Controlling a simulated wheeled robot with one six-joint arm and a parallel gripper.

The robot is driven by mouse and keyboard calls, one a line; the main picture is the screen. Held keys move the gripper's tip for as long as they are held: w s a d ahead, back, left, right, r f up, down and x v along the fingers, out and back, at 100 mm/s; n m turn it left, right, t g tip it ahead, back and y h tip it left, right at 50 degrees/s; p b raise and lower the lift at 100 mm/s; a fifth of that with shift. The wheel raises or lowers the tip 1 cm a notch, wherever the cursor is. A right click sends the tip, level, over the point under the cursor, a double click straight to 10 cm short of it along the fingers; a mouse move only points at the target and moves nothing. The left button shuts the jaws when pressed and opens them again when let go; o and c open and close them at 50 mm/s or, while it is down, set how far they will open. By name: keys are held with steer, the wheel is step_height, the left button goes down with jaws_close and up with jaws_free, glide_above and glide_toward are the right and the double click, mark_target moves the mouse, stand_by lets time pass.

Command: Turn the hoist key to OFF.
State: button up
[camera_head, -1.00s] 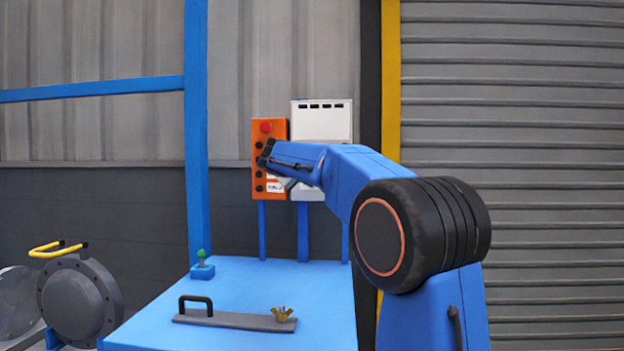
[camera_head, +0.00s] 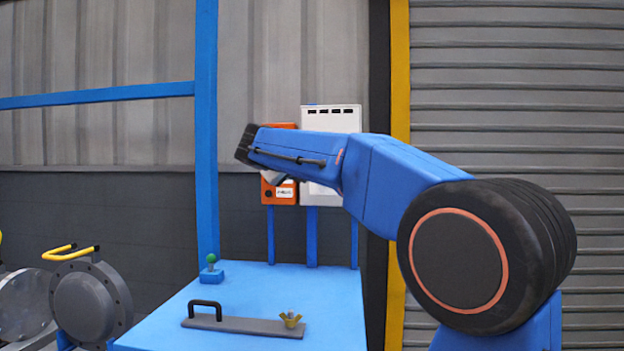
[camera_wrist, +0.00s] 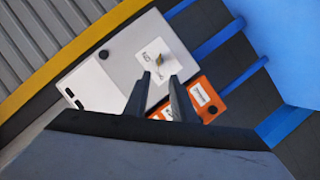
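The key shows just beyond the fingertips, and I see no contact. In the head view the white box (camera_head: 345,117) is partly behind my arm, which hides the key and most of my gripper.
An orange button box (camera_head: 279,194) hangs left of the white box; it also shows in the wrist view (camera_wrist: 211,92). A blue table (camera_head: 245,290) below bears a handled bar (camera_head: 240,323) and a green-knobbed switch (camera_head: 212,275). A blue post (camera_head: 207,130) stands left.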

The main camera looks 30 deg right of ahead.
steer(key=shift+v, duration=2)
